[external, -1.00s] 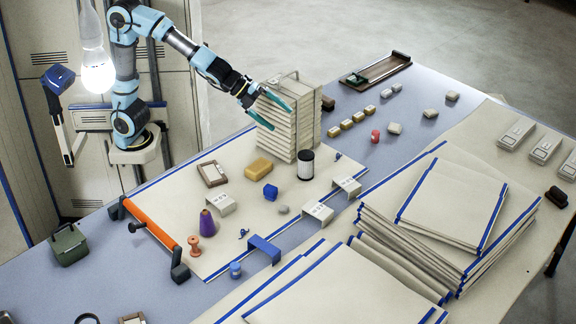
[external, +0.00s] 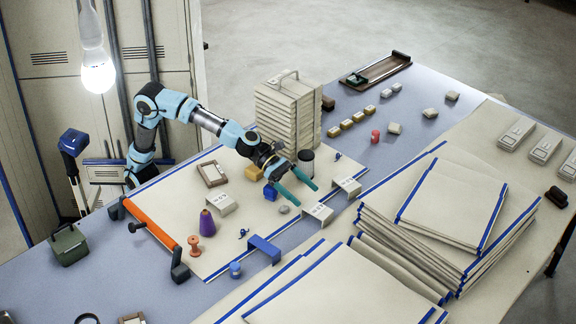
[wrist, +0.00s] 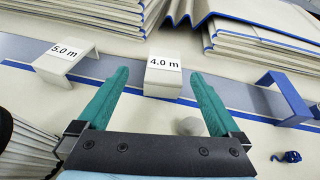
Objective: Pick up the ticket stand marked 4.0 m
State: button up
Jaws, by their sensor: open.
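The ticket stand marked 4.0 m (wrist: 164,75) is a small pale bent stand. In the wrist view it is ahead of my gripper (wrist: 158,88), between the lines of the two teal fingers and just beyond their tips. In the external view this stand (external: 318,212) is on the cloth near its right edge, just in front of my gripper (external: 308,197). The fingers are open and empty, apart from the stand. A similar stand marked 5.0 m (wrist: 66,60) is to the left in the wrist view, and it also shows in the external view (external: 347,186).
A grey pebble (wrist: 191,126) lies under the right finger. A blue stand (wrist: 287,97) is to the right. Stacks of folded cloth (external: 440,215) stand beyond. A third pale stand (external: 221,204) is to the left.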

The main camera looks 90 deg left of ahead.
aim_at(324, 215)
jog(key=shift+w+d+f+m, duration=0.1)
jog(key=shift+d+f+m, duration=0.2)
jog(key=shift+f, duration=0.1)
jog(key=b+x, duration=0.1)
jog(key=x, duration=0.9)
jog(key=shift+w+d+r, duration=0.1)
jog(key=shift+w+d, duration=0.05)
jog(key=shift+d, duration=0.25)
jog(key=c, duration=1.3)
